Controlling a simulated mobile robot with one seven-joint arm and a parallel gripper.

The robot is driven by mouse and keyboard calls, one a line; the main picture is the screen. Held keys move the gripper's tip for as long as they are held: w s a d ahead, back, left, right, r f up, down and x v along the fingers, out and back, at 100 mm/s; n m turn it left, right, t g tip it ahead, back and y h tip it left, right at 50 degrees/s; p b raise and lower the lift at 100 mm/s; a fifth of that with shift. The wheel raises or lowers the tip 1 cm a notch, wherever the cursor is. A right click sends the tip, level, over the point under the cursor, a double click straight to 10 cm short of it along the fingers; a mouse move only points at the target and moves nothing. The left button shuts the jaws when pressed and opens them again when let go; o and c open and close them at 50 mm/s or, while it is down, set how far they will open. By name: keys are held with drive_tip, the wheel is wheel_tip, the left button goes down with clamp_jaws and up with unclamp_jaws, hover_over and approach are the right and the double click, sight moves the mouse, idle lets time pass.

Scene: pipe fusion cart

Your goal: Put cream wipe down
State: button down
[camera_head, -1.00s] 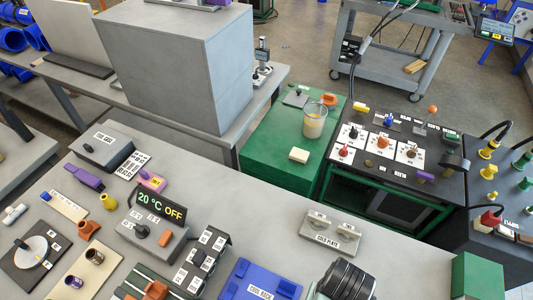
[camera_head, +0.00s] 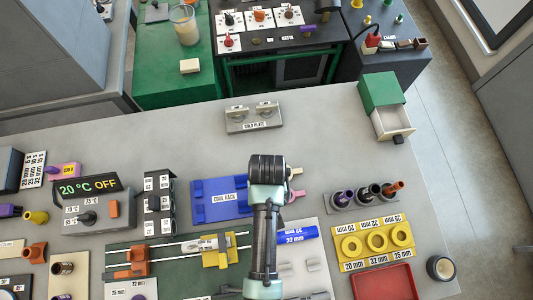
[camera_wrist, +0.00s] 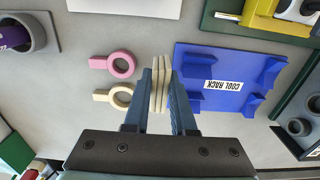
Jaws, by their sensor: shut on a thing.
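The cream wipe (camera_wrist: 160,88) is a thin, layered cream piece standing on edge between the two blue fingers of my gripper (camera_wrist: 162,82) in the wrist view. The fingers are shut on it. It is over the grey table, between the blue cool rack (camera_wrist: 215,82) and two ring-ended pieces. I cannot tell whether its lower edge touches the table. In the head view my wrist hides the fingers and the wipe, just right of the cool rack (camera_head: 212,200).
A pink ring piece (camera_wrist: 121,65) and a cream ring piece (camera_wrist: 120,96) lie close left of the fingers. The cold plate (camera_head: 254,117) sits farther back. A green box with an open drawer (camera_head: 393,122) stands at right. Bare table (camera_head: 330,130) lies between them.

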drive_tip(key=shift+f, duration=1.45)
drive_tip(key=shift+f, duration=0.15)
drive_tip(key=c, duration=0.7)
unclamp_jaws()
drive_tip(key=shift+c, duration=0.2)
